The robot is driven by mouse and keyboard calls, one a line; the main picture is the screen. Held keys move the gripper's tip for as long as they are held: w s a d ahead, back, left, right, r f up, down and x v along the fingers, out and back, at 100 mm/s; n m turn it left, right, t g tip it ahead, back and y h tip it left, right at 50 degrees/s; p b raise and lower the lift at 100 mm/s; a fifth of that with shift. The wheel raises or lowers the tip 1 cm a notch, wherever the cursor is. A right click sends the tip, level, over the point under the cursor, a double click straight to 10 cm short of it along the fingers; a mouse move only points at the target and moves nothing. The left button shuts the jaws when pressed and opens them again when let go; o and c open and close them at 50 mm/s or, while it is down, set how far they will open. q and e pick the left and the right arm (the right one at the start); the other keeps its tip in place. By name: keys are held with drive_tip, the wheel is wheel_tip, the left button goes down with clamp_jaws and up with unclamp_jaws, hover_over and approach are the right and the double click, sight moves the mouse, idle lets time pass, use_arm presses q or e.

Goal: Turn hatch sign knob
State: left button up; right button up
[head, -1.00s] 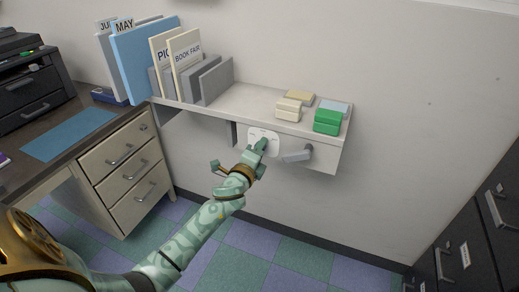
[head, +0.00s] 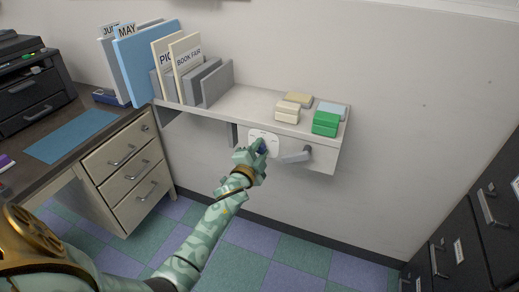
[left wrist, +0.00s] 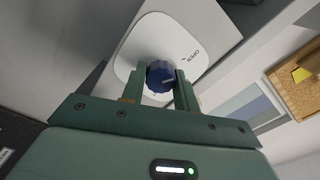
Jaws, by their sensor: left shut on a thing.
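The hatch sign knob is a round dark blue knob (left wrist: 160,77) with a white pointer line, on a white rounded plate (left wrist: 150,42). In the left wrist view the plate bears the word OPEN, tilted, to the knob's upper right. In the head view the plate (head: 263,135) is on the front under the wall shelf, and the knob (head: 262,149) is partly hidden by my gripper. My left gripper (head: 256,153) is shut on the knob, also in the left wrist view (left wrist: 161,83), one finger on each side. My right gripper is out of view.
The shelf (head: 250,102) above holds sign cards, a green block (head: 325,122) and pale blocks. A desk with drawers (head: 130,160) stands left, and dark cabinets (head: 470,235) stand right.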

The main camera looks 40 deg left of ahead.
use_arm(q)
drive_tip(key=shift+f, duration=0.15)
idle(0.3)
drive_tip(key=o, duration=1)
drive_tip(key=shift+c, duration=0.2)
drive_tip(key=p+v, duration=0.4)
drive_tip(key=v, duration=1.2)
drive_tip(key=shift+s, duration=0.25)
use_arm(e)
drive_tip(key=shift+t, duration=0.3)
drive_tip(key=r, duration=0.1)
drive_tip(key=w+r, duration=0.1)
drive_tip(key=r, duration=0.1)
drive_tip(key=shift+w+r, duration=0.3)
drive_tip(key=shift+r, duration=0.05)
